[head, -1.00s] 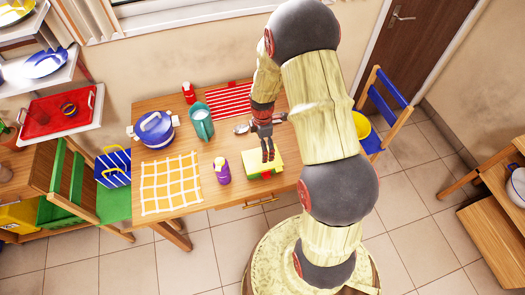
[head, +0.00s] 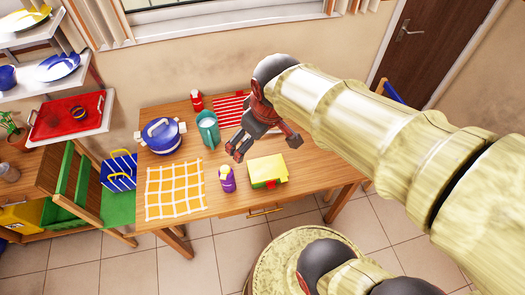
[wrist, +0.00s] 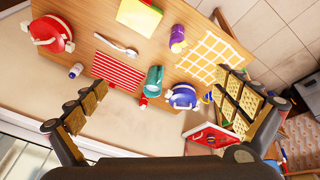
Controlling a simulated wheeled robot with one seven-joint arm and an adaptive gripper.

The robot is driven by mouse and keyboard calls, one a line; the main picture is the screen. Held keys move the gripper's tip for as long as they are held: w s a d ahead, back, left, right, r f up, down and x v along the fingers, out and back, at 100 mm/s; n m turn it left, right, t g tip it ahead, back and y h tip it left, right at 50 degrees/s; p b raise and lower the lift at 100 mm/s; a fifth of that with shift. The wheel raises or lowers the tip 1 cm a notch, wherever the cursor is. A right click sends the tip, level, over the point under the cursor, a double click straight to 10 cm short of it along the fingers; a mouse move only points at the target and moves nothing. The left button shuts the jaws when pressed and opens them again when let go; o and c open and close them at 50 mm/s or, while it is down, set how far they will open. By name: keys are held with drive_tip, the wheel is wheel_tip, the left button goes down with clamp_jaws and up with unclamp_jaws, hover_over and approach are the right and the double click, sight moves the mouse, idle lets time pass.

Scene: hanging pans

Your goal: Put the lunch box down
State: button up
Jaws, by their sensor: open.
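The lunch box (head: 267,170) is a yellow box with a red clasp on its front side. It rests flat on the wooden table (head: 320,178), near the front edge. The wrist view shows its pale yellow top (wrist: 138,14) at the upper edge of the picture, partly cut off. My gripper (head: 264,146) is open and empty, above the table and apart from the box. In the wrist view its two fingers stand wide apart (wrist: 163,102) with nothing held between them.
A teal jug (head: 208,130), a blue pot (head: 161,135) and a red bottle (head: 197,101) stand farther left. A checked cloth (head: 175,186) lies at front left. Bare tabletop lies right of the box.

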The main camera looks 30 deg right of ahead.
drive_tip(key=s+a+r+m+t, duration=0.1)
drive_tip(key=s+a+r+m, duration=0.1)
drive_tip(key=s, duration=0.5)
drive_tip(key=shift+s+a+r+m, duration=0.2)
drive_tip(key=shift+s+r+m, duration=0.15)
drive_tip(key=shift+r+m, duration=0.5)
drive_tip(key=shift+f, duration=0.1)
